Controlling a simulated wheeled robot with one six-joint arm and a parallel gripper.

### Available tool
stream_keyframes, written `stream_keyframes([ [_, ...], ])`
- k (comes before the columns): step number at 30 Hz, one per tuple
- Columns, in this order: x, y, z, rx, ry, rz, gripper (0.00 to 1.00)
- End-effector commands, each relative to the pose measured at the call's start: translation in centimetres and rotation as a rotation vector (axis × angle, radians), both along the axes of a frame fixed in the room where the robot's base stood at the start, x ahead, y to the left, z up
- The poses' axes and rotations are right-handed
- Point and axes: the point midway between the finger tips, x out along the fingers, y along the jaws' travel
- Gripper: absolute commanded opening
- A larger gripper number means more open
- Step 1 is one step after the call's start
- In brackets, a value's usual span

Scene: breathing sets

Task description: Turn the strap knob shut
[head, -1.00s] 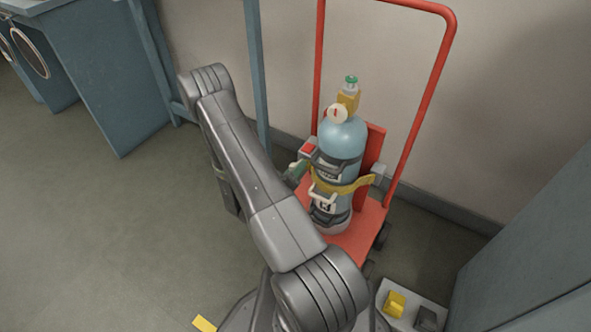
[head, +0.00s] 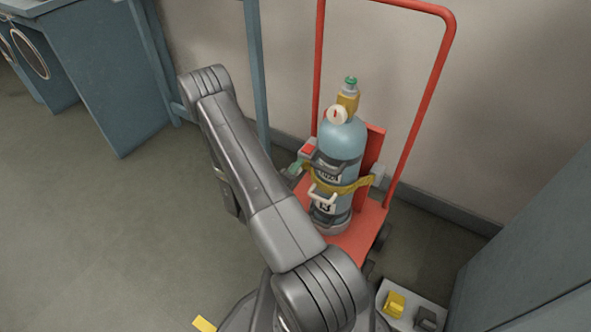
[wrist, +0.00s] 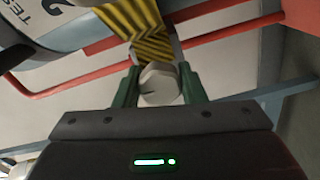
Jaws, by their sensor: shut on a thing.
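The strap knob (wrist: 158,83) is a pale faceted knob between the two green fingers of my gripper (wrist: 159,88) in the wrist view. My gripper is shut on it, one finger on each side. The yellow and black striped strap (wrist: 140,27) runs just beyond the knob. In the head view the strap (head: 345,187) wraps around the blue-grey cylinder (head: 343,140), which stands upright on a red cart. My gripper (head: 294,169) shows small and partly hidden by my arm, at the cylinder's left side. The knob is hard to make out there.
The red cart (head: 361,228) has a tall tube handle (head: 430,85) against the wall. A blue-grey bench (head: 95,85) stands at the left and a grey cabinet (head: 530,250) at the right. Floor at the left is clear.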

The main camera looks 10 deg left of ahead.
Motion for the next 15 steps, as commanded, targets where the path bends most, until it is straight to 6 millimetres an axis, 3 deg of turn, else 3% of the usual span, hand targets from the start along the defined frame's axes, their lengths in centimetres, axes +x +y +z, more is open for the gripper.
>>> stream_keyframes([
  [8, -0.02, 0.01, -0.05, -0.002, 0.001, 0.001, 0.14],
  [9, -0.02, 0.01, -0.05, -0.002, 0.001, 0.001, 0.41],
  [12, -0.02, 0.01, -0.04, -0.002, 0.001, 0.001, 0.59],
  [15, -0.01, 0.01, -0.03, -0.001, 0.001, 0.001, 0.59],
])
